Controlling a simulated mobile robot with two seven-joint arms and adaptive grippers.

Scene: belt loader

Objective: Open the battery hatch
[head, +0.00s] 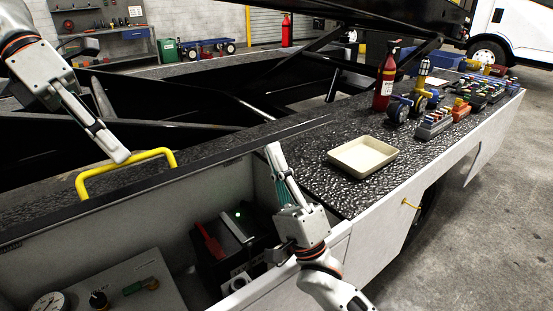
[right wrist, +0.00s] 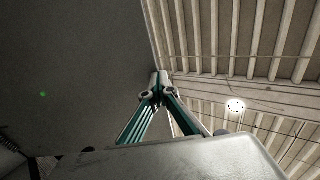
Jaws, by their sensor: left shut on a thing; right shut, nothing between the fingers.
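The battery hatch (head: 150,205) appears raised, with its grey inner face toward me above an open compartment. A yellow handle (head: 125,161) stands along its far upper side. My left gripper (head: 122,156) is shut on the yellow handle. My right gripper (head: 273,150) is shut and empty, pointing up near the right end of the hatch. In the right wrist view its fingertips (right wrist: 160,78) meet close to the edge of a large grey panel (right wrist: 75,70); whether they touch it is unclear. Inside the compartment is a black battery box (head: 222,262) with a red lever and green light.
A control panel (head: 125,290) with a gauge and knobs lies at lower left. Dark lift beams fill the space behind.

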